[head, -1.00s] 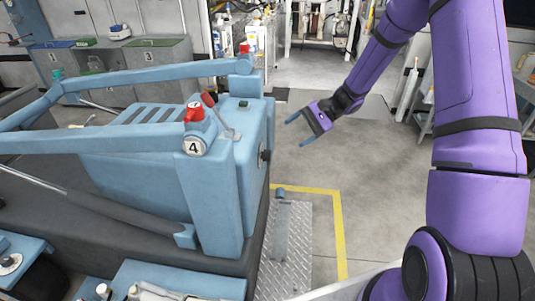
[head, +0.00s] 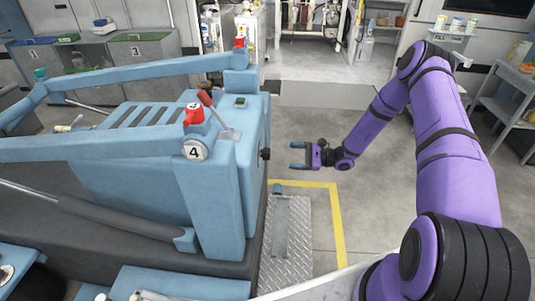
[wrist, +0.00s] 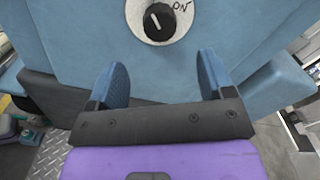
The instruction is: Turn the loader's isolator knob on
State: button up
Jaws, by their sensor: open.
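The loader (head: 150,150) is the big light-blue machine at the left in the head view. Its isolator knob (head: 265,154) is a small dark knob on the machine's right-hand end face. In the wrist view the knob (wrist: 159,20) is black with a white pointer line, on a pale round plate with "ON" written at its upper right. The pointer leans up and to the left, away from the "ON" mark. My gripper (head: 298,156) is open and empty, a short way right of the knob. In the wrist view its two blue fingers (wrist: 161,82) are apart, below the knob and not touching it.
A tread-plate step (head: 290,250) and yellow floor line (head: 338,225) lie below. The floor behind and right of my gripper is clear.

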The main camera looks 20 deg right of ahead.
aim_at(268, 154)
jog(key=x, duration=1)
jog(key=shift+a, duration=0.1)
jog(key=c, duration=0.9)
